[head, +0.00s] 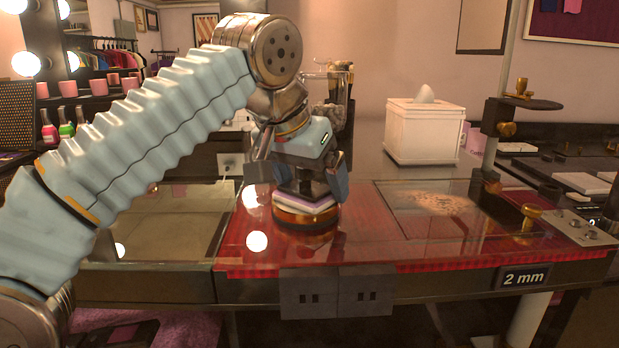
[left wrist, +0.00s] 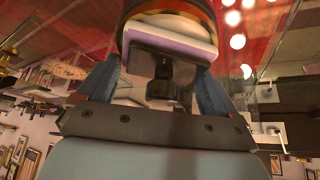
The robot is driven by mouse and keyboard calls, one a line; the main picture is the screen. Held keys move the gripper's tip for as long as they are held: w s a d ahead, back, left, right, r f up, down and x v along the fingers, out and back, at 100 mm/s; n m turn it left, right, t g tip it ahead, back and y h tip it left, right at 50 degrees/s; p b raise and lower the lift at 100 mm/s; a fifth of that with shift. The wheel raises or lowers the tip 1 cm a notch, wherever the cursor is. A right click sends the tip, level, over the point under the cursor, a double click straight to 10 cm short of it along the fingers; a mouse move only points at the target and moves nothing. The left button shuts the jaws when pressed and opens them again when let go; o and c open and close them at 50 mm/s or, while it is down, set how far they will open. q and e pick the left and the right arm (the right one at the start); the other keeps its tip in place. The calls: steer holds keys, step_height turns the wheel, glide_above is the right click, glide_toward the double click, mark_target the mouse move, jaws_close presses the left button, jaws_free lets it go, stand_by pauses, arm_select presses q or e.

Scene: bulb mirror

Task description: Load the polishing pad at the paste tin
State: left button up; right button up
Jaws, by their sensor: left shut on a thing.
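My left gripper (head: 300,178) reaches down from above and is shut on the polishing pad (head: 304,203), which has a pale white and lilac layer and a dark upper part. The pad is also in the left wrist view (left wrist: 172,42), between the two blue fingers (left wrist: 160,88). Directly under the pad is a round, dark amber-rimmed thing, seemingly the paste tin (head: 305,219), on the red glassy tabletop. My right gripper is not in view.
The red glass table (head: 370,240) is clear around the tin. A white tissue box (head: 424,131) stands behind. A clear pane (head: 455,205) with brownish specks lies right of the tin, beside a stand with brass knobs (head: 508,130). A "2 mm" label (head: 523,277) marks the front edge.

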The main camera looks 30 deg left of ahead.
arm_select(q)
steer(key=shift+f, duration=0.1)
step_height(320, 180, up, 3)
steer(key=p, duration=0.3)
steer(key=shift+b, duration=0.3)
steer(key=shift+r, duration=2.05)
